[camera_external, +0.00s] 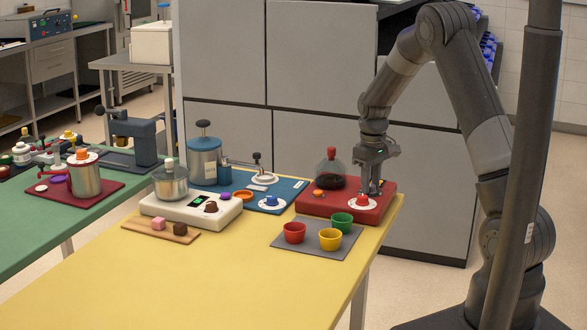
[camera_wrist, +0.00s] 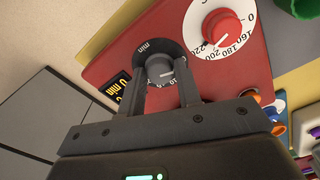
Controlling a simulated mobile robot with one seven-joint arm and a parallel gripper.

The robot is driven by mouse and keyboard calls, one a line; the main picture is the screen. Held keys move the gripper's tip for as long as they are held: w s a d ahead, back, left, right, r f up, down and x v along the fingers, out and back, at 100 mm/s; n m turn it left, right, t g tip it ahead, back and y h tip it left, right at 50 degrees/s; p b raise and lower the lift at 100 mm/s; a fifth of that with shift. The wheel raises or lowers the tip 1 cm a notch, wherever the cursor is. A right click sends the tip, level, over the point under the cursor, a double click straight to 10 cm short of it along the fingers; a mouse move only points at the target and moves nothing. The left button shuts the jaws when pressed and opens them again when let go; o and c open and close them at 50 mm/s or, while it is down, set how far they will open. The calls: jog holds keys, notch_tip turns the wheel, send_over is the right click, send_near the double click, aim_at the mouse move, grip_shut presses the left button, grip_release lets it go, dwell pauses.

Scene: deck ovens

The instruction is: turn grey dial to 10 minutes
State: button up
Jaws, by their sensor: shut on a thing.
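The grey dial (camera_wrist: 160,71) sits on the red base (camera_wrist: 110,52), with a "min" mark on its ring and a light pointer line on its face. My gripper (camera_wrist: 158,60) is shut on the grey dial, one finger on each side. A small black display (camera_wrist: 118,88) beside it shows yellow text that looks like "0 min". In the external view my gripper (camera_external: 374,184) reaches down to the back right of the red base (camera_external: 312,207), and its fingers hide the grey dial.
A red dial (camera_wrist: 221,27) with a white numbered scale is close to my gripper. A glass vessel (camera_external: 330,174) stands on the red base to its left. Red, green and yellow cups (camera_external: 330,236) stand in front. The yellow table's front (camera_external: 190,285) is clear.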

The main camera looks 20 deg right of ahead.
jog(key=shift+m, duration=0.3)
jog(key=m, duration=0.6)
jog(key=shift+m, duration=0.3)
jog(key=m, duration=0.6)
jog(key=shift+m, duration=0.6)
jog(key=o, duration=1)
jog(key=shift+c, duration=0.2)
notch_tip(320, 180, up, 11)
